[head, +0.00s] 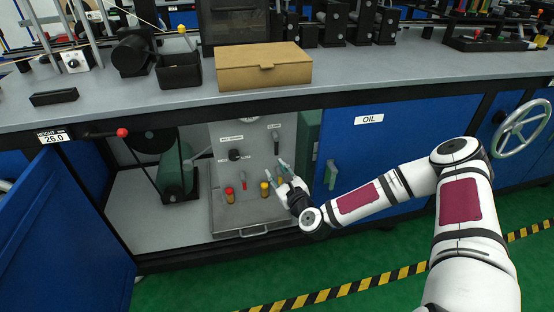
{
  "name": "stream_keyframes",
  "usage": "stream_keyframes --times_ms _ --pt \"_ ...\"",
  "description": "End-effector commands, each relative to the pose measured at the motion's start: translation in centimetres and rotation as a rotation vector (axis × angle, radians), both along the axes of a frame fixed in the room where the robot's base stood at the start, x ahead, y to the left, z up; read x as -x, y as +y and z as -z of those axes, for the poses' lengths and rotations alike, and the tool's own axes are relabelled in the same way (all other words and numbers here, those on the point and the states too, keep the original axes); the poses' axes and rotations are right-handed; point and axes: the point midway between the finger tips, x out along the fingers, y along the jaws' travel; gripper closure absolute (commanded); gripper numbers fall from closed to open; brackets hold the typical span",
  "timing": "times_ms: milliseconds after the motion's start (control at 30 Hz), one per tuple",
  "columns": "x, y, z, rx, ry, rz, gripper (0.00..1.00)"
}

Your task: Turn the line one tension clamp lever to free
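My gripper (275,171) reaches into the open cabinet under the bench, in front of a grey panel (220,175). Its two fingers are spread, with nothing visible between them. A dark upright lever (276,146) sits on the panel under a small label, just above the fingertips; I cannot tell if they touch. A black knob (234,155) is to its left under another label. Below are a red-topped handle (229,194) and a yellow-topped handle (264,188), near the gripper. The labels are too small to read, so I cannot tell which part is the line one tension clamp lever.
An open blue door (75,235) is at left, and a closed blue door marked OIL (400,140) at right. A red-knobbed lever (121,132) projects under the bench edge. A cardboard box (263,70) stands on the bench. A handwheel (521,129) is at far right.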

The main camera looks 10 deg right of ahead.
Motion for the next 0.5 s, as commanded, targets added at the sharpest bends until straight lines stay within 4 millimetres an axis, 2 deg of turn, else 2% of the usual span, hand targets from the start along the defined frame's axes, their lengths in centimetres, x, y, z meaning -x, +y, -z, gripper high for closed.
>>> stream_keyframes --times_ms 33,200,367,500 --pt "-0.1 -0.8 1.3 -0.076 -0.008 0.054 0.67" --pt "-0.1 -2.7 2.5 -0.24 -0.044 0.173 0.67" --pt "-0.5 -3.4 2.7 -0.286 -0.059 0.208 0.67" --pt "-2.1 -3.4 2.7 -0.284 -0.06 0.207 0.67"
